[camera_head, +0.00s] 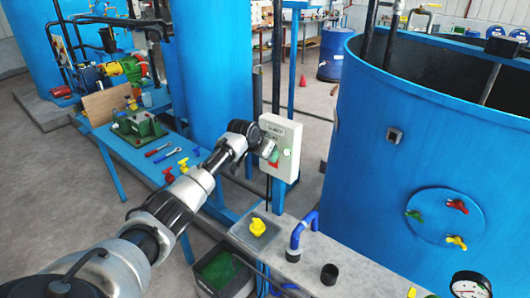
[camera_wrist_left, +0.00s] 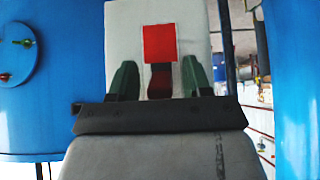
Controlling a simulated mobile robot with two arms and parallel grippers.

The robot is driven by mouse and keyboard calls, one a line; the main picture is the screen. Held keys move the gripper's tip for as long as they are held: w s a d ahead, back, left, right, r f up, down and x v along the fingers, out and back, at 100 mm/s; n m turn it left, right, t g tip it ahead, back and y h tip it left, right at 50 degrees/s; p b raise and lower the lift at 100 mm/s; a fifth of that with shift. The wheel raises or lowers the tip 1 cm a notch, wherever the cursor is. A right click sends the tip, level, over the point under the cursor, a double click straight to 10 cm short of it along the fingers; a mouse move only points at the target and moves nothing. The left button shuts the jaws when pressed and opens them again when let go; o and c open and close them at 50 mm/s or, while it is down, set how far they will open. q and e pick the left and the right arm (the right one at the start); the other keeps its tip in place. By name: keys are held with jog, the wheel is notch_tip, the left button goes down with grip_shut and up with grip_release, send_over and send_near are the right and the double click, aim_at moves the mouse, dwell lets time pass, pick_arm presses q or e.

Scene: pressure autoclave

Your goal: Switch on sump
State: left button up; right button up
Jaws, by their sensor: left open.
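A pale grey switch box (camera_head: 289,146) with a dark label along its top is mounted on a blue post in the middle of the head view. The box also fills the top of the left wrist view (camera_wrist_left: 125,35), with a red square panel (camera_wrist_left: 160,43) on its face. A dark red part, perhaps the switch handle (camera_wrist_left: 160,82), shows between my fingers. My left gripper (camera_head: 270,153) is at the front of the box, its green fingers apart on either side of that part in the wrist view (camera_wrist_left: 157,78). Contact cannot be made out. My right gripper is not in view.
A large blue tank (camera_head: 400,130) with colored valve handles stands right of the box. A blue workbench (camera_head: 135,155) with tools stands left, below my arm.

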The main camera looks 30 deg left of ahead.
pick_arm(q)
jog(key=b+v, duration=0.2)
jog(key=v, duration=0.8)
jog(key=shift+s+r+b, duration=0.25)
jog(key=shift+r+b, duration=0.05)
jog(key=shift+b, duration=0.05)
